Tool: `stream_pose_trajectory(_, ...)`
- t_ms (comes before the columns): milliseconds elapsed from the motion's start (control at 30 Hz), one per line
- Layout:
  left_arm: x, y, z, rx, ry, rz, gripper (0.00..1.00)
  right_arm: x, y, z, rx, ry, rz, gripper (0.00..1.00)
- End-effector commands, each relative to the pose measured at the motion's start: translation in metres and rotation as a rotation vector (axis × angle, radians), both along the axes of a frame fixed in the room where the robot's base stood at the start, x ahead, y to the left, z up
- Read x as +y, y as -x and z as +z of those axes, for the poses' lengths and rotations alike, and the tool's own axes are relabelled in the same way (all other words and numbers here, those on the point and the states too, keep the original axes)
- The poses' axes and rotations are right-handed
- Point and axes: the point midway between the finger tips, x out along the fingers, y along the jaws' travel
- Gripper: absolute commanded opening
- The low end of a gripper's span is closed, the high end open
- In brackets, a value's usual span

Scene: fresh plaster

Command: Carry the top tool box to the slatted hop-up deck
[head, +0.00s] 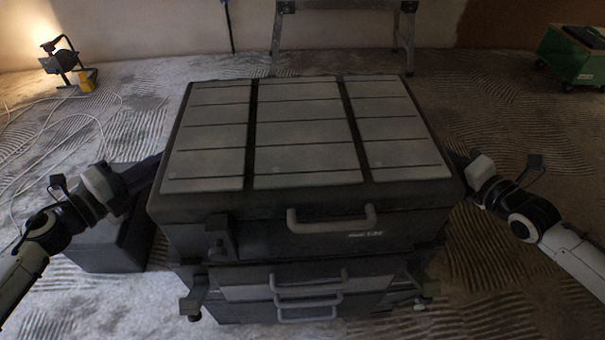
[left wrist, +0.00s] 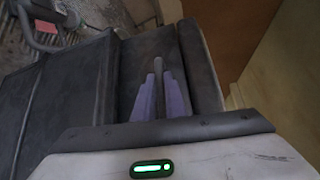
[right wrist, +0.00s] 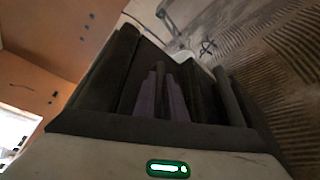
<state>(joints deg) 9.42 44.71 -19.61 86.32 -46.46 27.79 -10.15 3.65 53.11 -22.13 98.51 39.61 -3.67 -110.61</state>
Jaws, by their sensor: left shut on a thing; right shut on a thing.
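The top tool box (head: 255,145), dark with grey lid panels and a grey front handle, fills the middle of the head view. It is over a stack of lower tool boxes (head: 255,290); I cannot tell whether it touches them. My left gripper (head: 152,172) is at its left side; its purple fingers (left wrist: 162,97) are shut on the box's side. My right gripper (head: 466,163) is at the right side, its fingers (right wrist: 161,92) shut there too. What the fingertips grip is largely hidden. A grey metal-legged stand (head: 345,6) is behind; no slatted deck surface shows clearly.
A dark case (head: 105,247) stands on the floor at left, close to my left arm. A lit work lamp (head: 65,62) and loose cables (head: 60,125) lie at far left. A green wheeled box (head: 572,57) is at back right. Ridged floor at right looks clear.

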Motion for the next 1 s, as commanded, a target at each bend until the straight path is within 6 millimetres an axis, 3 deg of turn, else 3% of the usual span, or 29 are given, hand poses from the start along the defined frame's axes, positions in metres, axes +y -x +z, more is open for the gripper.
stream_pose_trajectory(667, 0.001, 0.0, -0.001, 0.001, -0.001, 0.001, 0.0, -0.001, 0.0, 0.0, 0.001, 0.002, -0.001, 0.0)
stream_pose_trajectory(1000, 0.001, -0.001, 0.014, -0.006, 0.002, 0.002, 0.0, -0.001, -0.002, 0.015, -0.013, -0.001, 0.0, 0.0)
